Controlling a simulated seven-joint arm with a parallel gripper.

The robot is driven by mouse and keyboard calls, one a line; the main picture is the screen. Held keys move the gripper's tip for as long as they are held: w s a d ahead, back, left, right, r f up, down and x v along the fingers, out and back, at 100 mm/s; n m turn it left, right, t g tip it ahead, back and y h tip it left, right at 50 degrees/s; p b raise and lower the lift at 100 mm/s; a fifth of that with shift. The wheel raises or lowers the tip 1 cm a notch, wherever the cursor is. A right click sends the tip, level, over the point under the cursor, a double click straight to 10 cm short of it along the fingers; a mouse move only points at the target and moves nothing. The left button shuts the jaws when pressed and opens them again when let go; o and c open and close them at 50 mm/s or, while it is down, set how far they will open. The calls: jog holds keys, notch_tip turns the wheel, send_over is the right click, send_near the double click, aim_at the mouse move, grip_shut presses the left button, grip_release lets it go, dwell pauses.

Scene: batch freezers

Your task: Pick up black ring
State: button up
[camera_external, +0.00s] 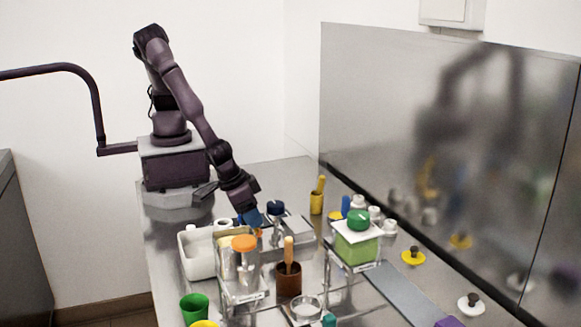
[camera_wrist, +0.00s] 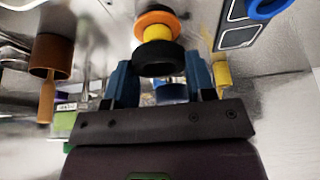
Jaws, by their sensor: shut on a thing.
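The black ring (camera_wrist: 158,59) is between the blue fingertips of my gripper (camera_wrist: 158,66) in the wrist view, and the jaws are shut on it. A yellow ring (camera_wrist: 157,33) and orange rings (camera_wrist: 155,18) are in line with it, just beyond. I cannot tell whether the black ring touches them. In the external view my gripper (camera_external: 252,217) points down over the back part of the table. A bit of orange (camera_external: 258,232) shows below its fingers. The black ring cannot be made out there.
A white container (camera_external: 197,258) and a clear holder with an orange lid (camera_external: 243,243) stand in front of my gripper. A brown cup with a wooden handle (camera_external: 289,279), a yellow cup (camera_external: 317,203) and a green-lidded block (camera_external: 357,245) stand to the right. The surroundings are crowded.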

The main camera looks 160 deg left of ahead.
jog(key=s+d+r, duration=0.4)
jog(key=s+r, duration=0.6)
jog(key=s, duration=0.3)
jog(key=w+a+f, duration=0.1)
jog(key=w, duration=0.3)
jog(key=w+a+f, duration=0.1)
jog(key=w+f, duration=0.1)
jog(key=w, duration=0.2)
jog(key=w+a+f, duration=0.2)
jog(key=w, duration=0.2)
jog(key=shift+w+f, duration=0.15)
jog(key=shift+w, duration=0.1)
jog(key=shift+w+f, duration=0.25)
jog(key=shift+f, duration=2.6)
jog(key=shift+f, duration=0.8)
